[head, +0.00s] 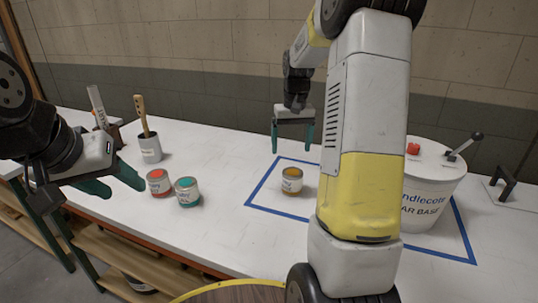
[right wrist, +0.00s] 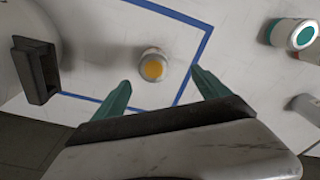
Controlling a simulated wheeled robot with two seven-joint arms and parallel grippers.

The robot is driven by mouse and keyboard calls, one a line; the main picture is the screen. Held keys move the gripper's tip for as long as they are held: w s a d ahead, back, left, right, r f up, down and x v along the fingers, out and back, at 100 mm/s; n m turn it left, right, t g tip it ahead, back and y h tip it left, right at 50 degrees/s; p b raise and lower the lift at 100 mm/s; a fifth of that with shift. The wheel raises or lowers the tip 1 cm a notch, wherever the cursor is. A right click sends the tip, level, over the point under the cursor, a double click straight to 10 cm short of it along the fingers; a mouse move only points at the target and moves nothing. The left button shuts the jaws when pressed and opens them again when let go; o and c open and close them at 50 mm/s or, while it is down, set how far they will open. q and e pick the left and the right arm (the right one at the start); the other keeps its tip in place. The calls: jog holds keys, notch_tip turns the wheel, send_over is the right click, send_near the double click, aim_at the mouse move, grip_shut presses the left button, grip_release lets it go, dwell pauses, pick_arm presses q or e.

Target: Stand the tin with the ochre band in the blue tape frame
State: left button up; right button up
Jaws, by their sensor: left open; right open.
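The tin with the ochre band (head: 291,181) stands upright inside the blue tape frame (head: 263,181), near its left side. In the right wrist view the same tin (right wrist: 153,66) shows from above, with blue tape (right wrist: 195,62) to its right. My right gripper (head: 291,150) is open and empty, above and behind the tin and apart from it. It also shows in the right wrist view (right wrist: 160,84), its green fingers spread. My left gripper (head: 122,188) is open and empty at the left, over the table's front edge. My right arm hides part of the frame.
A red-banded tin (head: 159,182) and a teal-banded tin (head: 187,192) stand left of the frame. A cup with a wooden-handled tool (head: 150,149) is behind them. A large white bucket (head: 430,190) stands at the frame's right. The table between teal tin and frame is clear.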

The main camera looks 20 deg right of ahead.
jog(key=s+a+r+t+y, duration=0.1)
jog(key=s+a+r+t, duration=0.2)
jog(key=s+a+r, duration=0.65)
jog(key=s+a+r+n+t+y, duration=0.1)
jog(key=s+a+t, duration=0.1)
jog(key=s, duration=1.3)
jog(key=shift+s+a+r+n+t, duration=0.2)
jog(key=shift+s+a+n+t, duration=0.15)
jog(key=shift+a, duration=0.35)
